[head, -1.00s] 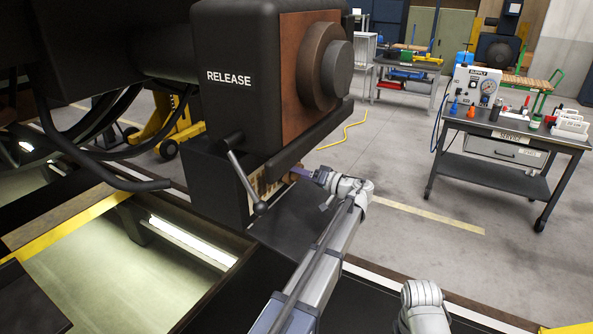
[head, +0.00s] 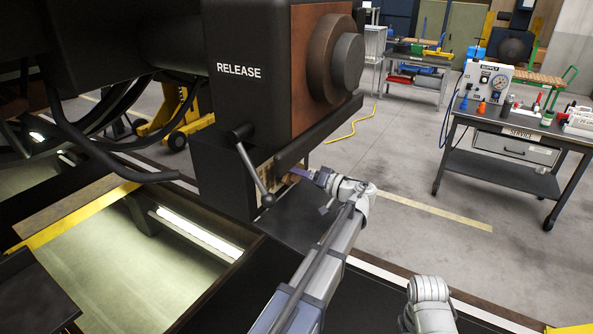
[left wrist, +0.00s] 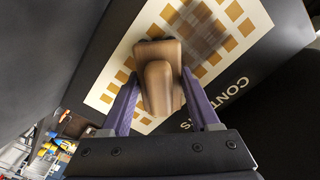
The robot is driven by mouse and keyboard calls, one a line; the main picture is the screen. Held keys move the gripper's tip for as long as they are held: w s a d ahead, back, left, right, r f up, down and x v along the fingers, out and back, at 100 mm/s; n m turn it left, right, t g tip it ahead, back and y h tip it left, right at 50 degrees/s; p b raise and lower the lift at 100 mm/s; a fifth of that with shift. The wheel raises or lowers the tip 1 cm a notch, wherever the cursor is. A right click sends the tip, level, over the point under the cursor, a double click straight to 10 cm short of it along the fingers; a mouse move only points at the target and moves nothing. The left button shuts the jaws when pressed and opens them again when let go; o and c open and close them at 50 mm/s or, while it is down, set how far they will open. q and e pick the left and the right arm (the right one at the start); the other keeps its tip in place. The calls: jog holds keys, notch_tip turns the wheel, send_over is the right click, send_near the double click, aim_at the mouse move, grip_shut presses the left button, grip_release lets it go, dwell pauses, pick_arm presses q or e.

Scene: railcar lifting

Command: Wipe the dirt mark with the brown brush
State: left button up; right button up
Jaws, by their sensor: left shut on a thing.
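My left gripper (left wrist: 158,80) is shut on the brown brush (left wrist: 159,82), its purple fingers on both sides of it. The brush is in front of a cream panel (left wrist: 101,101) with orange squares and the partly seen word "CONT". The dirt mark (left wrist: 203,32) is a dark brownish, blurred patch on this panel, just above and right of the brush. I cannot tell whether the brush touches the panel. In the head view my left gripper (head: 305,174) reaches low under the RELEASE housing; the brush and panel are mostly hidden there. My right gripper is not in view.
The black RELEASE housing (head: 240,95) overhangs the work spot, with a lever (head: 256,170) close left of my gripper. An open lit pit (head: 120,265) lies at lower left. A service cart (head: 510,135) stands at right, with clear floor between.

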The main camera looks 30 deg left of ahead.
aim_at(265, 181)
pick_arm(q)
jog(key=shift+s+a, duration=0.1)
jog(key=shift+s, duration=1.1)
jog(key=shift+s+a, duration=0.2)
jog(key=shift+s, duration=1.5)
jog(key=shift+s, duration=0.15)
jog(key=shift+s+a, duration=0.1)
jog(key=shift+s, duration=1.6)
jog(key=shift+w+r+p, duration=0.1)
jog(key=shift+r+p, duration=0.25)
jog(key=shift+w+d+f, duration=0.1)
jog(key=shift+w+d, duration=0.1)
jog(key=shift+w, duration=1.6)
jog(key=shift+w, duration=1.75)
